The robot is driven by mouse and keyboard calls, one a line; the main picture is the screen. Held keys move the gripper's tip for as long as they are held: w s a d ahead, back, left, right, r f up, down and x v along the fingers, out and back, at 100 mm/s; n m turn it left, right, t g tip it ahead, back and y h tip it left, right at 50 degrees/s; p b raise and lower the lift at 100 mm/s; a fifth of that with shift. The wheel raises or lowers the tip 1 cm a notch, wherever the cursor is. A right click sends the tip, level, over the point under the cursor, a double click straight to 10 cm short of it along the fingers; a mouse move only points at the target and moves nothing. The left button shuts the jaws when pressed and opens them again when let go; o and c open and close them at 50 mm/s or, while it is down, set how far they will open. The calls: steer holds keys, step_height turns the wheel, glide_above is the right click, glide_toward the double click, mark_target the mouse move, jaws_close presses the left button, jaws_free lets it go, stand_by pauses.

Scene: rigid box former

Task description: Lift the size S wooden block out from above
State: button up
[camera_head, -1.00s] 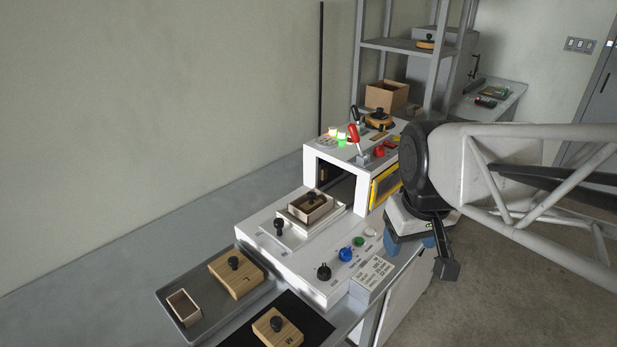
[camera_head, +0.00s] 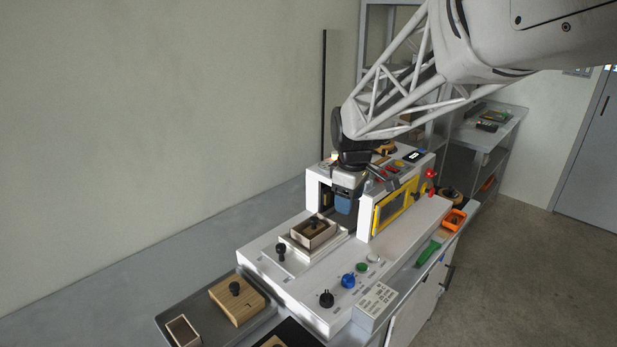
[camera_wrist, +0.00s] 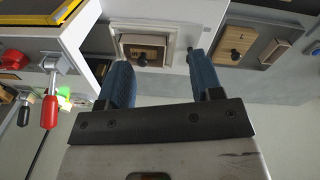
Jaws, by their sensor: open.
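A small wooden block with a black knob (camera_head: 316,223) sits inside a thin-walled box (camera_head: 313,239) on the white machine's raised plate. The block also shows in the wrist view (camera_wrist: 146,48).
The machine's housing (camera_head: 375,215), with a yellow-framed window, stands close behind my gripper. A grey tray (camera_head: 205,318) at front left holds a larger knobbed wooden block (camera_head: 238,300) and an empty box (camera_head: 183,332). Knobs and buttons (camera_head: 348,281) line the machine's front right.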

mark_target(314, 217)
steer(key=w+a+f+n, duration=0.2)
steer(key=w+f, duration=0.1)
steer(key=w, duration=0.2)
steer(key=w+a+f+n, duration=0.2)
steer(key=w+a+f, duration=0.1)
steer(key=w, duration=0.2)
steer(key=w+a+f+n+g, duration=0.1)
steer(key=w+a+f+n, duration=0.1)
steer(key=w+f, duration=0.1)
steer(key=shift+w+a+f, duration=0.15)
steer(key=shift+w+f, duration=0.05)
steer(key=shift+w, duration=0.25)
steer(key=shift+w+a+f, duration=0.1)
steer(key=shift+w+f, duration=0.05)
steer(key=shift+w, duration=0.3)
steer(key=shift+f, duration=0.1)
steer(key=shift+f, duration=1.2)
steer(key=shift+f, duration=0.1)
steer(key=shift+a+f, duration=0.1)
steer(key=shift+f, duration=2.4)
steer(key=shift+c, duration=0.4)
steer(key=c, duration=0.9)
